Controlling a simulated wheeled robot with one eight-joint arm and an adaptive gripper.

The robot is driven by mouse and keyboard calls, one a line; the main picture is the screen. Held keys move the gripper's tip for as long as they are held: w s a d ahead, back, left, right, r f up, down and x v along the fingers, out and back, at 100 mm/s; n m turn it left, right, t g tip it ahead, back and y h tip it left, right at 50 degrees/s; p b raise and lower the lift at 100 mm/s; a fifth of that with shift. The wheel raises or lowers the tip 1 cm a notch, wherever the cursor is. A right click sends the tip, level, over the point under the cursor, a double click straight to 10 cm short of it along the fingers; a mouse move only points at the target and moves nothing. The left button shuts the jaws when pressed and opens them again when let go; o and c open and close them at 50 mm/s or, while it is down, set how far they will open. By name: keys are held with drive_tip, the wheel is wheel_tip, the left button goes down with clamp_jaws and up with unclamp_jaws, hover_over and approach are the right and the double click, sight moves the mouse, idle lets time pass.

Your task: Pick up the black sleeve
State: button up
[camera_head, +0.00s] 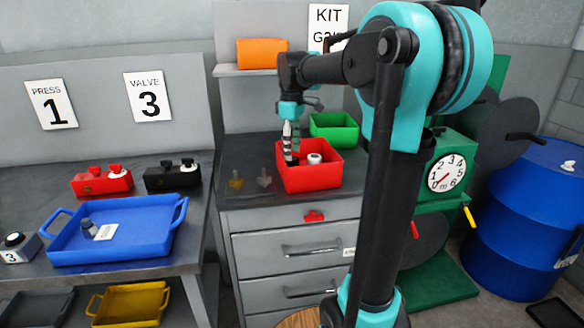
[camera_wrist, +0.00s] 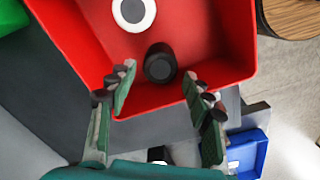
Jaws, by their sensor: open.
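The black sleeve (camera_wrist: 160,65) is a short dark cylinder inside the red bin (camera_wrist: 92,40), near the bin wall closest to my gripper in the wrist view. My gripper (camera_wrist: 160,85) is open, with one finger on each side of the sleeve and visible gaps between. In the head view my gripper (camera_head: 291,152) points down into the left part of the red bin (camera_head: 312,182). The sleeve is mostly hidden behind the fingers there. A white ring (camera_wrist: 133,10) lies beside the sleeve in the same bin and also shows in the head view (camera_head: 314,158).
A green bin (camera_head: 334,130) stands behind the red bin on the grey drawer cabinet (camera_head: 290,222). A blue tray (camera_head: 118,232) with a small part and a label sits on the left bench. An orange bin (camera_head: 262,53) is on the shelf above. A blue barrel (camera_head: 528,215) stands at right.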

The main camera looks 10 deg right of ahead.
wheel_tip(320, 180, down, 4)
drive_tip(key=shift+f, duration=0.15)
drive_tip(key=c, duration=0.9)
